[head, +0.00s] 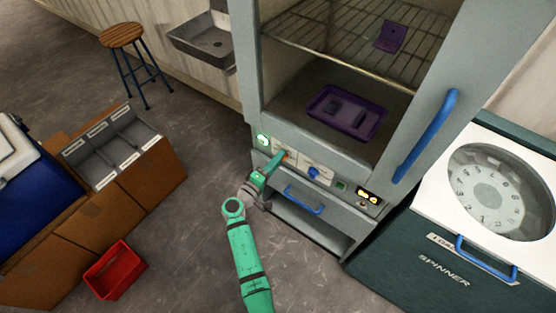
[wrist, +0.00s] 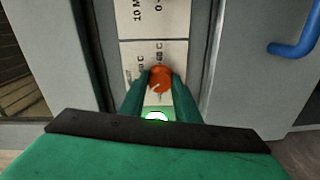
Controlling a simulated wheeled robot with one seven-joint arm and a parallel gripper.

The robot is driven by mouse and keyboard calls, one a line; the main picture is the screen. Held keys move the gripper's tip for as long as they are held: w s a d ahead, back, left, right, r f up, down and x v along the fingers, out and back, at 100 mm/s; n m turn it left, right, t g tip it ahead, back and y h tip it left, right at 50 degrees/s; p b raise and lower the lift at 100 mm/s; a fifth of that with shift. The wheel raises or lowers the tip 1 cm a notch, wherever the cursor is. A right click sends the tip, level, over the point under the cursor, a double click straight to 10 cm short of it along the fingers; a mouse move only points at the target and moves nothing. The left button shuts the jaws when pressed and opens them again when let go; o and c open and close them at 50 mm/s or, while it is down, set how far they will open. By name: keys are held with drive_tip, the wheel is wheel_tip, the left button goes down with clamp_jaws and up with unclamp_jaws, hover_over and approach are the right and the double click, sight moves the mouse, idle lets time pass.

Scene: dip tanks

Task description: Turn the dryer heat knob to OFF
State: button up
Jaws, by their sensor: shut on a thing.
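The dryer (head: 245,50) is a tall grey cabinet with a control strip below its chamber. An orange knob (wrist: 160,79) with a pale pointer mark sits on its white label plate (wrist: 150,50). In the wrist view my gripper (wrist: 159,84) has one green finger on each side of the orange knob and is shut on it. In the head view my gripper (head: 275,164) reaches the control strip and mostly hides this knob. A blue knob (head: 315,172) sits to its right. The label text around the orange knob is partly covered, so its setting cannot be read.
A blue handle (head: 304,200) is on the drawer below the strip, and a blue door handle (head: 425,136) is at right. A purple tray (head: 378,118) lies inside the dryer. The spinner (head: 440,258) stands at right. A red bin (head: 115,270) is on the floor at left.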

drive_tip(key=n, duration=1)
drive_tip(key=shift+a+h, duration=0.1)
drive_tip(key=shift+h, duration=0.2)
drive_tip(key=shift+n, duration=0.4)
drive_tip(key=o, duration=1)
drive_tip(key=shift+o, duration=0.2)
drive_tip(key=v, duration=1.1)
drive_tip(key=shift+w, duration=0.1)
